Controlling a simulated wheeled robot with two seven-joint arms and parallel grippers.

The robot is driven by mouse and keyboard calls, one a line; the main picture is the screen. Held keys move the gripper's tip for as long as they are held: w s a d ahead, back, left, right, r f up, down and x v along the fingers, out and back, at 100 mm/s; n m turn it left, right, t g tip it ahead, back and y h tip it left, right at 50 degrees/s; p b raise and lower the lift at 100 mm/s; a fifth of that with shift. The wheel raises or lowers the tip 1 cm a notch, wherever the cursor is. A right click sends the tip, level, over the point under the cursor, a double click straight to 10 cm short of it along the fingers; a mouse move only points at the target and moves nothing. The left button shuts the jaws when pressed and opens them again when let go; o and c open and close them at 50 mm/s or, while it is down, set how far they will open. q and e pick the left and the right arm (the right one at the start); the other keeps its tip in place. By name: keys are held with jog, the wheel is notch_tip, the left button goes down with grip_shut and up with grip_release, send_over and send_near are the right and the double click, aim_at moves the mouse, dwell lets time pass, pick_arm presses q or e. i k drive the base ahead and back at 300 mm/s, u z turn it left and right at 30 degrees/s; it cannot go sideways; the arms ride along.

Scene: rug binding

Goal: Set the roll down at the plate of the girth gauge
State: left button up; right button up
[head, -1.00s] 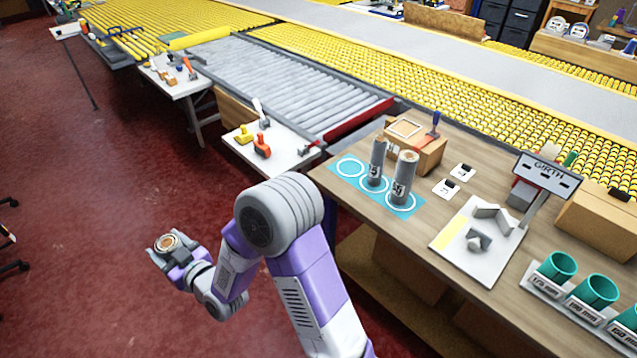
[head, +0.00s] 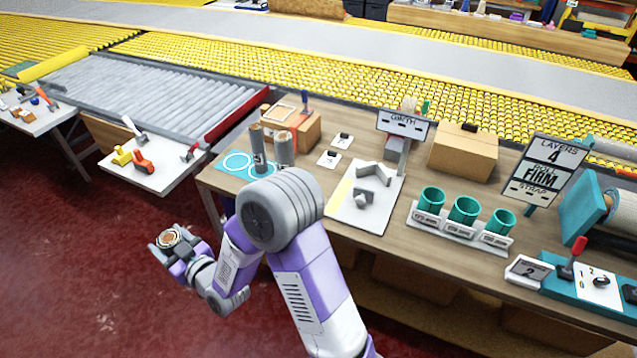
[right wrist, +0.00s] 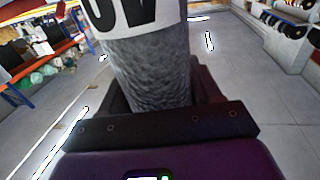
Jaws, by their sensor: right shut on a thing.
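My right gripper (head: 176,247) is shut on a grey roll. In the head view I see the end of the held roll (head: 169,238), with a brown core, well left of the table and over the red floor. The right wrist view shows the roll (right wrist: 150,70) upright between the fingers, with a white label with black letters. The girth gauge plate (head: 352,210) lies on the table, white with a yellow strip and grey blocks; its sign (head: 402,124) reads GIRTH. My left gripper is not in view.
Two grey rolls stand on a blue mat with white rings (head: 238,163) at the table's left end. Teal cups in a labelled rack (head: 457,231) stand right of the gauge. A cardboard box (head: 463,153) stands behind.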

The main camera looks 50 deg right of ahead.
aim_at(372, 184)
jog(key=z, duration=1.55)
